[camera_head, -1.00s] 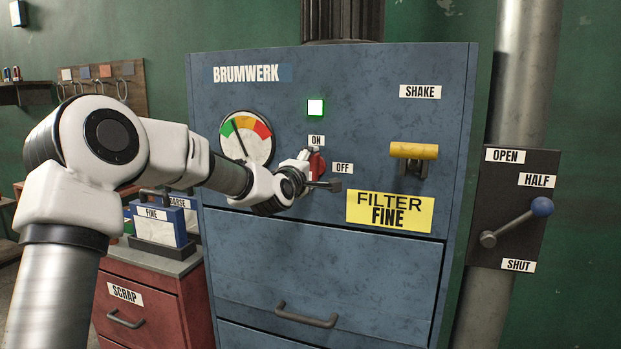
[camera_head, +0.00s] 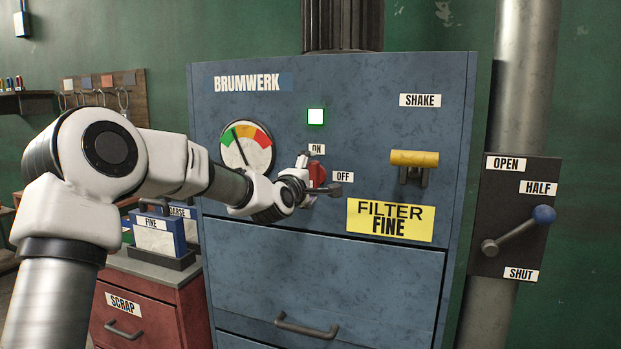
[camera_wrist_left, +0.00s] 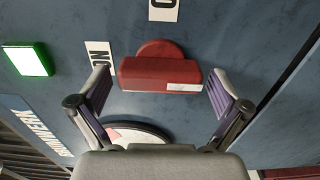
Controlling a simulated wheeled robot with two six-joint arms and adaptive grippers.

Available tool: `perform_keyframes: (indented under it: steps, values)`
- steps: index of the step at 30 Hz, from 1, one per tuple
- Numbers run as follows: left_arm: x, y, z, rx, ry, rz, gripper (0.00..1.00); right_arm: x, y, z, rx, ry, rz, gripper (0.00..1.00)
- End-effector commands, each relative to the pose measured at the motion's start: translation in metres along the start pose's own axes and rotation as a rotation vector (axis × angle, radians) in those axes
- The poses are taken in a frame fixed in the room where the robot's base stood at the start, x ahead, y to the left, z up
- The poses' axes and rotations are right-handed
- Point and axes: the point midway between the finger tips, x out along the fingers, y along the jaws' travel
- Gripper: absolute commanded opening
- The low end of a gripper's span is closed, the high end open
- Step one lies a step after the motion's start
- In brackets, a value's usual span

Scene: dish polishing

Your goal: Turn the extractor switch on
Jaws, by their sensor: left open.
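The red extractor switch (camera_head: 317,174) is a rotary knob on the blue BRUMWERK cabinet, between the ON label (camera_head: 316,149) and the OFF label (camera_head: 342,177). In the left wrist view the knob (camera_wrist_left: 160,74) shows as a red bar with a white mark at one end. The bar lies along the line towards the ON label (camera_wrist_left: 101,62). My left gripper (camera_head: 320,174) is open, with one finger on each side of the knob. In the wrist view gaps show between the fingers and the knob. The square lamp (camera_head: 315,117) above glows green.
A gauge (camera_head: 246,147) sits left of the switch, and a yellow SHAKE handle (camera_head: 414,158) to its right. A yellow FILTER FINE sign (camera_head: 390,219) is below. A blue-knobbed lever (camera_head: 518,230) is on the pipe. A red scrap cabinet (camera_head: 150,310) stands left.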

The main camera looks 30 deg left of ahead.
Motion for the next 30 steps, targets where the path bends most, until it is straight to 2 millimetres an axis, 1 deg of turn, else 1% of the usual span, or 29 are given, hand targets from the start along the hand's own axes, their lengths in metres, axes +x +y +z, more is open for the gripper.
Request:
perform_keyframes:
  steps: [3,5,8,12,16,19,30]
  values:
    - [-0.001,0.000,0.000,0.000,0.000,0.000,1.00,0.000,0.000,0.000,0.000,0.000,0.000,1.00]
    - [-0.006,0.000,0.000,-0.001,-0.001,-0.001,1.00,0.000,0.000,0.000,0.000,0.000,0.000,1.00]
    - [-0.021,0.000,0.000,-0.003,-0.001,0.000,1.00,0.000,0.000,0.000,0.000,0.000,0.000,1.00]
    - [-0.051,0.001,0.000,-0.003,-0.001,0.000,1.00,0.000,0.000,0.000,0.000,0.000,0.000,1.00]
    - [-0.070,0.000,0.000,-0.002,-0.001,0.000,1.00,0.000,0.000,0.000,0.000,0.000,0.000,1.00]
    - [-0.075,-0.001,0.000,0.000,0.000,-0.001,1.00,0.000,0.000,0.000,0.000,0.000,0.000,1.00]
    - [-0.075,-0.001,0.000,0.000,0.000,0.000,1.00,0.000,0.000,0.000,0.000,0.000,0.000,1.00]
